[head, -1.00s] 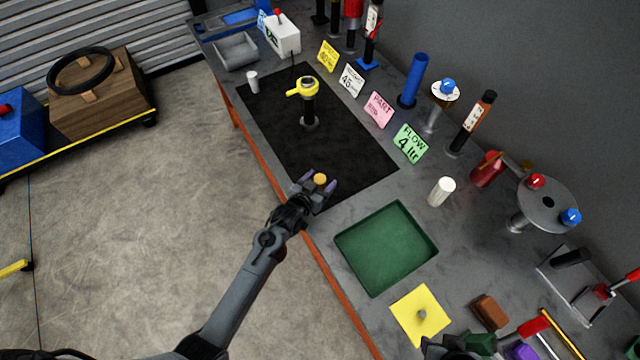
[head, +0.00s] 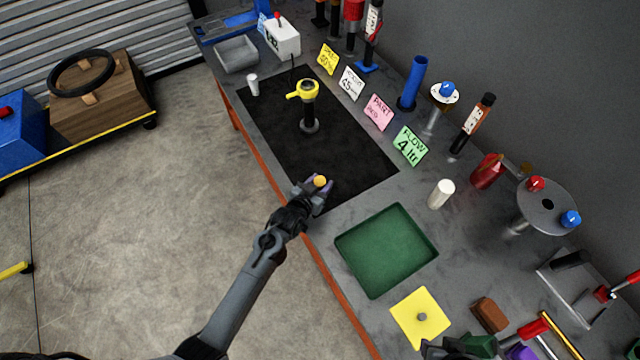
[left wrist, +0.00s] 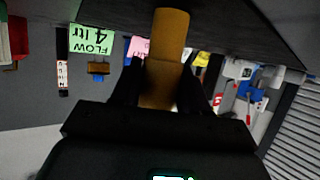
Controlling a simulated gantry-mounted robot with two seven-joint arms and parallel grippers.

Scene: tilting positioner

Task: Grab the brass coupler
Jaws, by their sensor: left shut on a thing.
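The brass coupler (head: 320,181) is a short golden cylinder at the near edge of the black mat (head: 352,160). My left gripper (head: 317,187) is shut on it, with a finger on each side. In the left wrist view the coupler (left wrist: 165,60) stands between the two dark fingers (left wrist: 162,88), its lower part hidden between them. I cannot tell whether the coupler touches the mat. My right gripper cannot be made out clearly; dark parts show at the bottom right edge of the head view.
A green tray (head: 348,268) lies to the right of the gripper, with a yellow plate (head: 405,318) below it. A yellow-topped black post (head: 309,105) stands on the mat. Signs, including a green one (head: 410,146), line the mat's far side. A white cylinder (head: 441,194) stands beyond the tray.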

